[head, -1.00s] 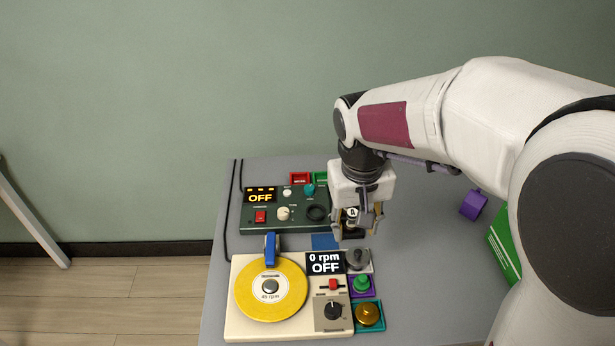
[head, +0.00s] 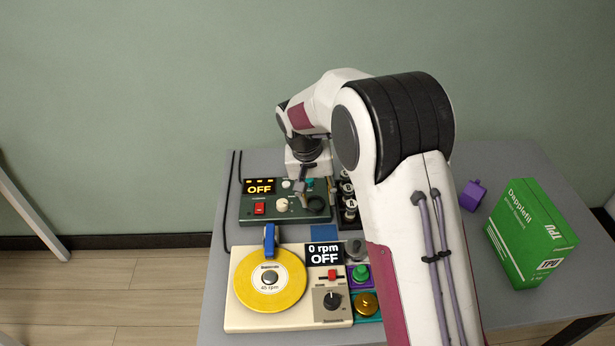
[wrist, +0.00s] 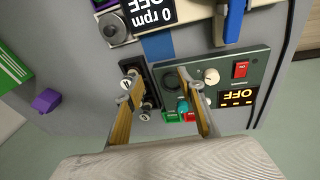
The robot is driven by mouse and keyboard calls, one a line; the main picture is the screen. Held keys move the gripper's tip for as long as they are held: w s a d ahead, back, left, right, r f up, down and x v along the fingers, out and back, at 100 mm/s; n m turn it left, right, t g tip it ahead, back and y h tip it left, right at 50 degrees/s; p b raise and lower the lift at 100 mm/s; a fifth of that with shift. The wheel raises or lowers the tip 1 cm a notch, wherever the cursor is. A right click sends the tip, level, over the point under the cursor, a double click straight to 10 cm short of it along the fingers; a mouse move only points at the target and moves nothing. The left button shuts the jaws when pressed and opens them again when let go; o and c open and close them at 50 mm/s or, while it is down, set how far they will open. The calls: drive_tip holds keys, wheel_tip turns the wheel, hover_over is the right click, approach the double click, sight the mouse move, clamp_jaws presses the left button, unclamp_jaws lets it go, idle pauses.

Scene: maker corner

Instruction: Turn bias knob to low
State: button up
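A dark green control box (head: 250,216) stands at the back left of the table, its display (head: 260,187) reading OFF. It carries a larger cream knob (head: 282,204), a small white knob (head: 286,184), a teal knob (head: 310,183) and a red rocker switch (head: 260,208). The labels are too small to tell which is the bias knob. The cream knob (wrist: 211,76) and teal knob (wrist: 182,106) also show in the wrist view. My gripper (head: 316,193) is open and empty above the box's right end; its fingers (wrist: 157,78) are apart, with the cream knob outside them.
A black rack of small bottles (head: 348,190) stands right of the box. A cream turntable (head: 240,318) with a yellow disc is in front, its display reading 0 rpm OFF. A green TPU box (head: 530,235) and a purple block (head: 472,195) lie right, with bare table around them.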

drive_tip(key=shift+m+t, duration=0.5)
drive_tip(key=shift+m, duration=0.4)
drive_tip(key=w+f, duration=0.1)
drive_tip(key=w, duration=0.1)
drive_tip(key=w+a+f, duration=0.1)
drive_tip(key=w+f, duration=0.1)
drive_tip(key=w, duration=0.1)
drive_tip(key=w+a+f, duration=0.1)
drive_tip(key=w, duration=0.1)
drive_tip(key=shift+w+a+f, duration=0.15)
drive_tip(key=shift+w+f, duration=0.15)
drive_tip(key=shift+f, duration=0.1)
drive_tip(key=m+t, duration=0.1)
drive_tip(key=m, duration=0.1)
approach(308, 181)
drive_tip(key=f, duration=0.1)
drive_tip(key=shift+w+r+m, duration=0.1)
drive_tip(key=shift+w+m, duration=0.35)
drive_tip(key=shift+m, duration=0.35)
drive_tip(key=shift+t, duration=0.3)
drive_tip(key=shift+x, duration=3.95)
drive_tip(key=shift+c, duration=0.4)
drive_tip(key=c, duration=1)
